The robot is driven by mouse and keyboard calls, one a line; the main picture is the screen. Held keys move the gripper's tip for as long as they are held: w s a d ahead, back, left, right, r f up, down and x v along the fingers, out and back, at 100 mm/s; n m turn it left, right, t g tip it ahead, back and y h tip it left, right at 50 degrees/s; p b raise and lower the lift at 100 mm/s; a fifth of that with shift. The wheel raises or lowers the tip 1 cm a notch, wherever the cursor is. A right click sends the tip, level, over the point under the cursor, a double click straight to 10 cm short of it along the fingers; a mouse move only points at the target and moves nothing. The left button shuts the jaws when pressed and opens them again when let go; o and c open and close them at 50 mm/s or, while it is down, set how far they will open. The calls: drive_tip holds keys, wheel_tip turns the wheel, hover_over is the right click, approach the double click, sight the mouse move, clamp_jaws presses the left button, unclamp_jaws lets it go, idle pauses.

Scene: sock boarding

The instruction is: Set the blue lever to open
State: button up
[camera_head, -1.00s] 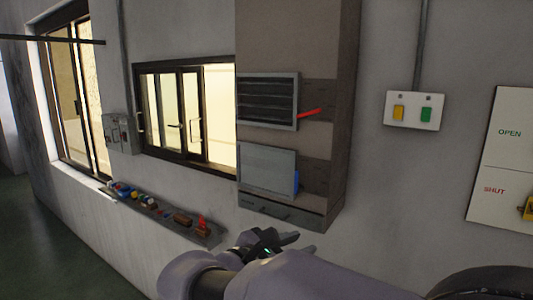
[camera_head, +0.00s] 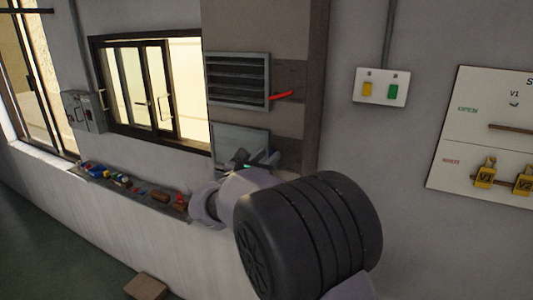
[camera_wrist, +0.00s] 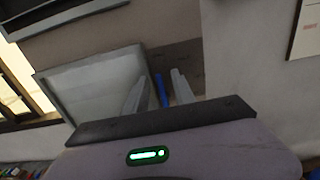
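The blue lever (camera_wrist: 160,90) sits at the right edge of the lower grey panel (camera_wrist: 95,85) on the column. In the wrist view it shows between the two fingers of my gripper (camera_wrist: 159,84), which are apart, with gaps on both sides. Whether either finger touches it cannot be told. In the head view my gripper (camera_head: 257,158) is in front of the lower right part of the lower panel (camera_head: 235,138) and hides the blue lever. The lower panel's face looks flat and closed.
Above is a slatted vent (camera_head: 237,80) with a red lever (camera_head: 282,95) at its right. A switch box (camera_head: 381,88) and an OPEN/SHUT board (camera_head: 480,135) are on the right wall. A cluttered ledge (camera_head: 150,195) runs lower left. A brown box (camera_head: 147,287) is below.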

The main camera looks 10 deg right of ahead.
drive_tip(key=shift+w, duration=0.2)
clamp_jaws()
drive_tip(key=shift+d+f+b, duration=0.1)
drive_tip(key=shift+b, duration=0.25)
drive_tip(key=m+b, duration=0.2)
drive_tip(key=b, duration=0.2)
drive_tip(key=s+d+f+m+b, duration=0.1)
drive_tip(key=m+b, duration=0.1)
drive_tip(key=b, duration=0.3)
drive_tip(key=s+d+m+b, duration=0.1)
drive_tip(key=m+b, duration=0.2)
drive_tip(key=b, duration=0.2)
drive_tip(key=shift+d+f, duration=0.2)
drive_tip(key=shift+f, duration=0.2)
drive_tip(key=m+b, duration=0.1)
drive_tip(key=b, duration=0.1)
drive_tip(key=m+b, duration=0.1)
drive_tip(key=b, duration=0.1)
drive_tip(key=d+f+m+b, duration=0.1)
drive_tip(key=b, duration=0.1)
drive_tip(key=shift+s, duration=0.3)
drive_tip(key=m+b, duration=0.2)
drive_tip(key=b, duration=0.1)
drive_tip(key=m+b, duration=0.1)
drive_tip(key=m, duration=0.1)
drive_tip(key=shift+s+d+f+b, duration=0.2)
drive_tip(key=shift+d+f+b, duration=0.1)
drive_tip(key=shift+f+b, duration=0.1)
